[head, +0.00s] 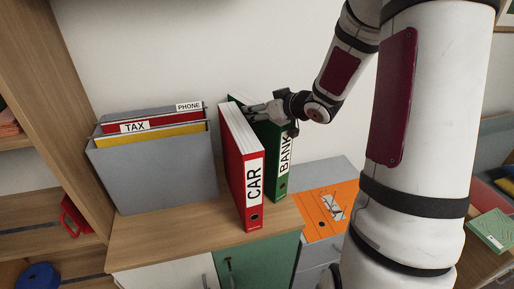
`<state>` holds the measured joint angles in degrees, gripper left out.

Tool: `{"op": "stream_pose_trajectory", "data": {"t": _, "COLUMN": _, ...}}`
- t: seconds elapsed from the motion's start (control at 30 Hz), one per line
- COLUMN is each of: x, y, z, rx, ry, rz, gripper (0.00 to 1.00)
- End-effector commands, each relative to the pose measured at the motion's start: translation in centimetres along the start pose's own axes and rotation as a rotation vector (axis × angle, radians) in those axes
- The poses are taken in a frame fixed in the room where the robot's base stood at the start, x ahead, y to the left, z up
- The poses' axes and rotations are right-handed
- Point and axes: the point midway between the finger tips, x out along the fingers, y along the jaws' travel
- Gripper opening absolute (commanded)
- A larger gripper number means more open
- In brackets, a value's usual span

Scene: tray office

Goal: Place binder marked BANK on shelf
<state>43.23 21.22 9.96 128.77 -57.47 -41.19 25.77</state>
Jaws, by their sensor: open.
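The green binder marked BANK (282,169) stands upright on the wooden cabinet top, its labelled spine facing me. The red binder marked CAR (249,190) stands upright just left of it. My gripper (258,109) is at the upper back part of the green binder, with its fingers pointing left towards the red binder's top. The gripper is open. The fingers partly cover the green binder's top, and I cannot tell whether they touch it. Wooden shelves (62,100) stand at the left edge of the view.
A grey file box (155,178) with folders marked TAX (134,127) and PHONE (189,106) stands left of the binders. An orange folder (322,212) lies on a grey cabinet at right. A red object (73,215) and a blue roll (38,277) sit on the left shelves.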

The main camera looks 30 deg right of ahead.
Motion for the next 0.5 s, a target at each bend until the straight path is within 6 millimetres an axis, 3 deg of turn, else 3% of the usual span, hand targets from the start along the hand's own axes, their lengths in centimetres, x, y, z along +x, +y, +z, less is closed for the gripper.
{"op": "stream_pose_trajectory", "data": {"t": 0.23, "x": 0.43, "y": 0.0, "z": -0.03, "rx": 0.0, "ry": 0.0, "rz": 0.001, "gripper": 0.69}}
{"op": "stream_pose_trajectory", "data": {"t": 0.5, "x": 0.41, "y": 0.0, "z": -0.03, "rx": 0.0, "ry": 0.0, "rz": 0.001, "gripper": 0.1}}
